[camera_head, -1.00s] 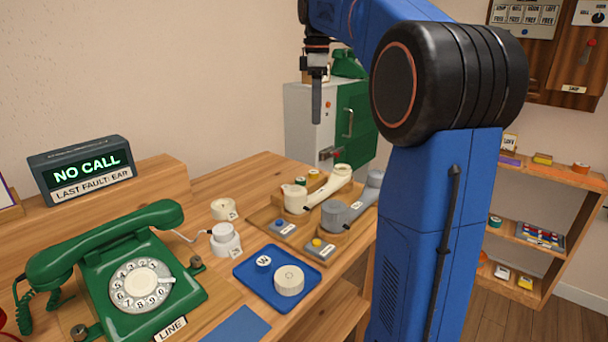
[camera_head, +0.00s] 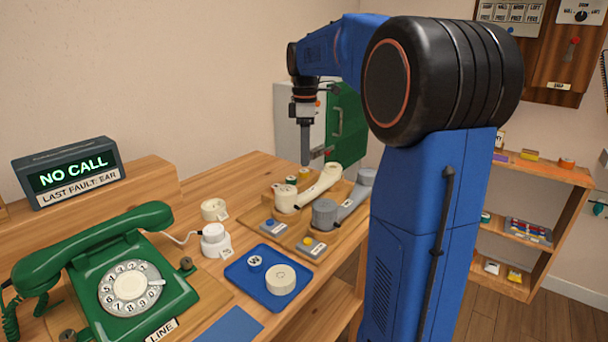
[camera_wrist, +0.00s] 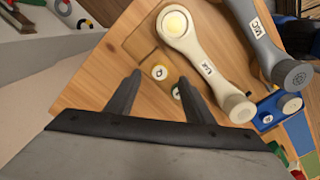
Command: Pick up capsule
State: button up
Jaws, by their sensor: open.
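The cream handset and a grey handset (camera_head: 352,205) lie close in front. A blue tray (camera_head: 240,274) holds a round cream disc (camera_head: 281,279) and a W-marked piece. A green dial phone (camera_head: 120,275) stands at left. A green-doored cabinet (camera_head: 345,125) stands behind.

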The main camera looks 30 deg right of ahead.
aim_at(304, 171)
notch_tip(304, 171, down, 5)
jog(key=shift+w+a+r, duration=0.1)
jog(key=shift+c, duration=0.3)
jog(key=c, duration=1)
jog(key=shift+r, duration=0.15)
